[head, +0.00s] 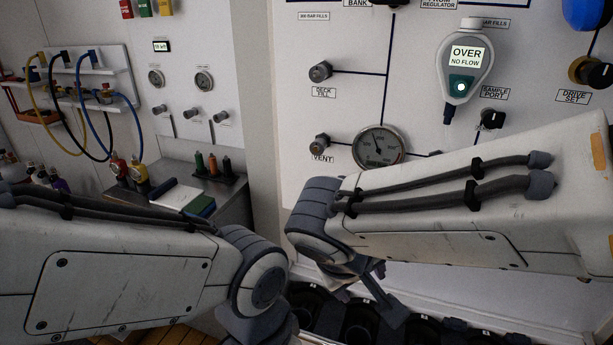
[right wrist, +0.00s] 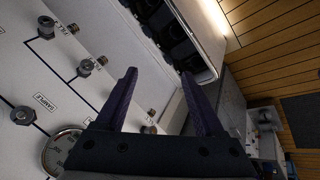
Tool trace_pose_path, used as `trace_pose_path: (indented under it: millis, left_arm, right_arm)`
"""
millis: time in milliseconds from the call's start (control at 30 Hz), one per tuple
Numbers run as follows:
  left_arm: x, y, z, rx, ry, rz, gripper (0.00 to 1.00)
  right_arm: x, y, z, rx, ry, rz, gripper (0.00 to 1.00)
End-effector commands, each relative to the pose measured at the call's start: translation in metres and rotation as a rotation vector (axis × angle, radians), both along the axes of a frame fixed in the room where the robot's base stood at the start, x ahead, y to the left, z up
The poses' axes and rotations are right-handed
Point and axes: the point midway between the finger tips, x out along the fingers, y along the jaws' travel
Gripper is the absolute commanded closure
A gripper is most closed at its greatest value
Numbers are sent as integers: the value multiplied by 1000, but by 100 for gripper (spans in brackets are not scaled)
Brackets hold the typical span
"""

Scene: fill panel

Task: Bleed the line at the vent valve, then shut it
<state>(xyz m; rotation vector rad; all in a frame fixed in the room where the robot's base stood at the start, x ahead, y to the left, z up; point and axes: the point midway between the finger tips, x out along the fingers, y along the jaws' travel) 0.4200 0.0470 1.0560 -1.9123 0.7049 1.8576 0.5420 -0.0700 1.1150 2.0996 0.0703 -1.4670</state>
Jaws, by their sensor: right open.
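The fitting over the VENT label (head: 320,143) is on the white panel, left of the round gauge (head: 379,148). A valve handle for it cannot be made out; my right arm covers the panel to its lower right. My right gripper (head: 377,290) is below the arm, low in front of the panel, partly hidden. In the right wrist view its two fingers (right wrist: 160,92) are spread and empty, apart from the panel fittings. The analyser (head: 466,62) reads OVER, NO FLOW. My left arm comes in at lower left; its gripper is out of the picture.
The SAMPLE PORT black knob (head: 493,118) is right of the gauge. A row of dark holders (head: 360,322) runs below the panel. A bench (head: 232,190) with bottles and a hose rack (head: 90,75) are at left.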

Motion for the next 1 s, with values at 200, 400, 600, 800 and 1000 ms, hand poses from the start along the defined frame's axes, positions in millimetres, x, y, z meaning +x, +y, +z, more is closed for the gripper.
trace_pose_path:
  millis: [200, 400, 600, 800, 1000]
  left_arm:
    - [0, 0, -89, 0, 0, -1, 30]
    - [0, 0, -127, 0, 0, -1, 30]
    - [0, 0, -135, 0, 0, -1, 30]
    - [0, 0, -125, 0, 0, -1, 30]
    - [0, 0, -112, -1, -1, -1, 30]
  right_arm:
    - [106, 34, 18, -26, -598, -117, 30]
    - [148, 81, 70, 124, -1030, -141, 30]
    - [158, 102, 100, 223, -1200, -135, 30]
    - [182, 97, 106, 228, -1212, -134, 30]
    - [219, 86, 106, 226, -1210, -135, 30]
